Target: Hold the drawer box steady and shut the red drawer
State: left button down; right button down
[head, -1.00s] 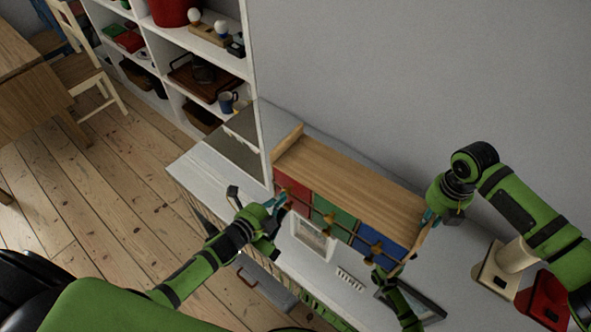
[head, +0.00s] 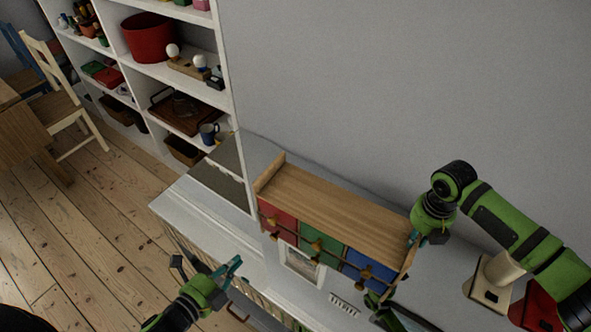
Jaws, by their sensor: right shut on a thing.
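The drawer box (head: 340,205) has a light wooden top and stands on the white cabinet against the grey wall. Its front shows a red drawer (head: 284,226) at the left, a green drawer (head: 328,248) in the middle and a blue drawer (head: 356,264) at the right. The red drawer looks about level with the others. My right gripper (head: 416,238) is shut on the box's right end panel; its fingertips are partly hidden. My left gripper (head: 229,268) is open and empty, in front of and below the red drawer, apart from it.
A white shelf unit (head: 225,100) stands at the left of the box. At the right, a cream cylinder (head: 504,269) and a red object (head: 541,308) stand on the cabinet. Floorboards are clear at lower left.

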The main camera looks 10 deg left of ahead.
pick_arm(q)
jog(key=shift+s+a+r, duration=0.15)
jog(key=shift+s, duration=0.2)
pick_arm(e)
jog(key=shift+a, duration=0.1)
jog(key=c, duration=1.1)
grip_release()
